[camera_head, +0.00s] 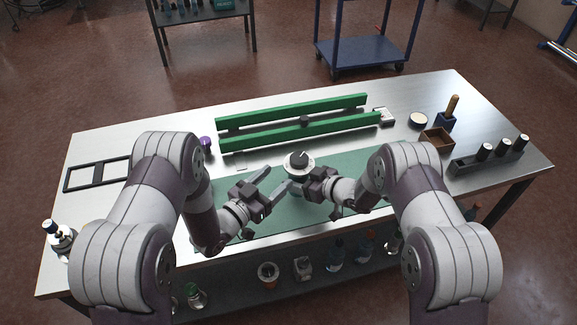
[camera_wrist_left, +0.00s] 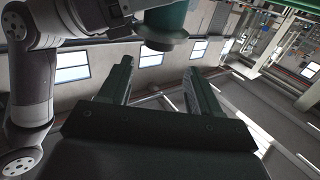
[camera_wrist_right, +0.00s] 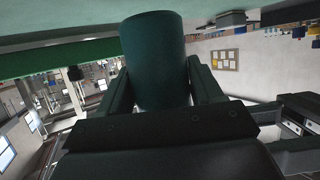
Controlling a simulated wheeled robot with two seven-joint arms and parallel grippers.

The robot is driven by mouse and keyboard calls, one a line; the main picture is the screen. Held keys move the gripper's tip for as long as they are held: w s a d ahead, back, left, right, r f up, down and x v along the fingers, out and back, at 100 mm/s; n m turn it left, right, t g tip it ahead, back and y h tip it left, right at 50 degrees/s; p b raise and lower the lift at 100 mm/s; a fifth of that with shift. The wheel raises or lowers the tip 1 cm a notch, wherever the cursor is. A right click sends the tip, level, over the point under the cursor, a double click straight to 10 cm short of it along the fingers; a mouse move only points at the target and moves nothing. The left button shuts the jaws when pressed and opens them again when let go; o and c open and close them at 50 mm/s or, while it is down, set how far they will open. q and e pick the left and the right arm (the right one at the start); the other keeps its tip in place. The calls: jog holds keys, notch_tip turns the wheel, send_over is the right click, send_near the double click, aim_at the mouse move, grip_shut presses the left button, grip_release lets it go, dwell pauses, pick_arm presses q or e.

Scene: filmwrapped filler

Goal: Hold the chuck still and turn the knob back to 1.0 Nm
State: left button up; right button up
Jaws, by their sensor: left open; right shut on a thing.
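The chuck with its knob (camera_head: 299,158) stands on the green mat (camera_head: 345,165) near the middle of the bench. Its top shows a pale dial ring with a dark knob; the dial's numbers are too small to read. My right gripper (camera_head: 304,178) is shut on the chuck's body from the right. In the right wrist view the dark green cylinder (camera_wrist_right: 155,60) sits between the fingers. My left gripper (camera_head: 276,180) is open and empty, just left of the chuck. In the left wrist view a green part with a dark round flange (camera_wrist_left: 165,35) lies beyond the open fingertips, apart from them.
Two green rails (camera_head: 300,120) lie behind the chuck. At the right are a wooden tray (camera_head: 437,141), a blue block with a wooden handle (camera_head: 447,119) and a rack of capped pieces (camera_head: 485,153). A black frame (camera_head: 97,174) lies at left. A purple knob (camera_head: 205,141) stands nearby.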

pick_arm(q)
jog(key=v, duration=0.4)
pick_arm(e)
jog(key=shift+w+r, duration=0.1)
